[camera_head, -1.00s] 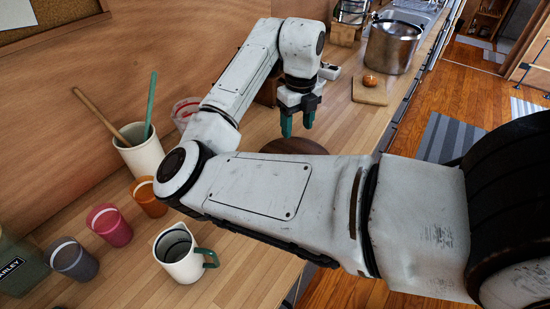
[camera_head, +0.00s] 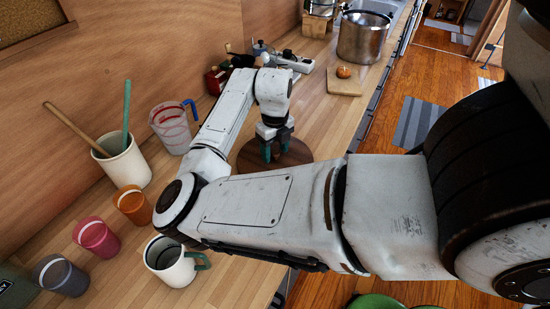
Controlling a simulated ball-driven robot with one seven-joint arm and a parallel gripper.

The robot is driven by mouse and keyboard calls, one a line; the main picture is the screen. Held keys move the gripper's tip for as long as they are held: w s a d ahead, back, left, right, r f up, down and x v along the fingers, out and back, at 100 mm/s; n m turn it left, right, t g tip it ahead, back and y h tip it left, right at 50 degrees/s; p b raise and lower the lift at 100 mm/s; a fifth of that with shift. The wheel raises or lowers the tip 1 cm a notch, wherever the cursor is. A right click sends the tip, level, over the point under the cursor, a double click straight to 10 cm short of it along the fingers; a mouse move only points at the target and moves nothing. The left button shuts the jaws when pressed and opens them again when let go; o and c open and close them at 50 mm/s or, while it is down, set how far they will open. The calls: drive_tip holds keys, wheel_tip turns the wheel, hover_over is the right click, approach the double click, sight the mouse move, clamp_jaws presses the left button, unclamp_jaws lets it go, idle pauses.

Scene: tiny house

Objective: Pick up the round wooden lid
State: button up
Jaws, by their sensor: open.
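The round wooden lid (camera_head: 300,153) is a dark brown disc lying flat on the wooden counter, in the middle of the view. My arm hides its near edge and part of its left side. My gripper (camera_head: 275,152) points down over the lid with its teal fingertips apart and nothing seen between them. The fingertips are at or just above the lid; I cannot tell whether they touch it.
A white mug (camera_head: 172,262), several coloured cups (camera_head: 97,238), a utensil crock (camera_head: 122,164) and a measuring jug (camera_head: 171,128) stand to the left. A cutting board (camera_head: 345,82) with a small round orange item and a steel pot (camera_head: 362,38) are farther back. The counter's right edge drops to the floor.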

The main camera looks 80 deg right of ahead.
drive_tip(key=shift+c, duration=0.2)
clamp_jaws()
idle(0.4)
